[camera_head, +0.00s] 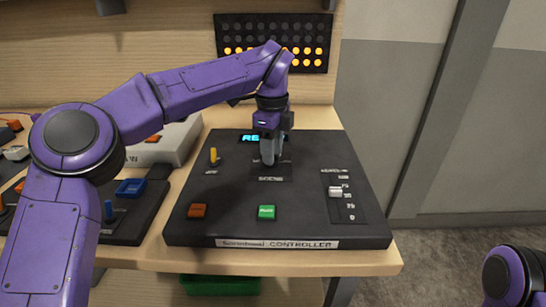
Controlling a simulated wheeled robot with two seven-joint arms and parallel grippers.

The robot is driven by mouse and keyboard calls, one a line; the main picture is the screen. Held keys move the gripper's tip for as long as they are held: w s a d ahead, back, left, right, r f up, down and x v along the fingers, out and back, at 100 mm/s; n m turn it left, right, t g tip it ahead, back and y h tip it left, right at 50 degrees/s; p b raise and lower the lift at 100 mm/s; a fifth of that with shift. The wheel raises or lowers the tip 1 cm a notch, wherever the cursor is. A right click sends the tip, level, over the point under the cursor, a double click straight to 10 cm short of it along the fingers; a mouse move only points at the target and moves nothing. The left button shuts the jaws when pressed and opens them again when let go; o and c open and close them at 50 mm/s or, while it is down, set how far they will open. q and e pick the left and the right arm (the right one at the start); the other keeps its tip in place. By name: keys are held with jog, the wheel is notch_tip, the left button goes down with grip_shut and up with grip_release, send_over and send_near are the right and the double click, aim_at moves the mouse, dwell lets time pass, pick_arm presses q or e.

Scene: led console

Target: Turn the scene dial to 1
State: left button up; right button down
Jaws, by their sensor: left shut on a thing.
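The black controller console (325,220) sits near the right end of the wooden table. My left gripper (268,160) points down over the back middle of the console, with its fingers shut at the scene dial's place. The fingers hide the dial, so its setting cannot be read. A small blue-lit display (248,138) behind the gripper is partly covered and shows only the start of its letters. My right gripper is out of view; only a piece of my right arm shows at the lower right.
The console also has a yellow lever (213,155), an orange button (197,211), a green button (266,212) and a white slider (336,191). An LED panel (275,42) with lit orange dots stands behind. Other consoles crowd the left, one with a blue part (131,187).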

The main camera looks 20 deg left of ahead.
pick_arm(q)
jog(key=shift+a+f+n+b, duration=0.15)
jog(key=shift+n+b, duration=0.45)
jog(key=shift+n, duration=0.3)
jog(key=o, duration=1.1)
jog(key=shift+c, duration=0.2)
jog(key=shift+a, duration=0.15)
notch_tip(320, 180, up, 10)
jog(key=p, duration=0.3)
jog(key=shift+r, duration=0.25)
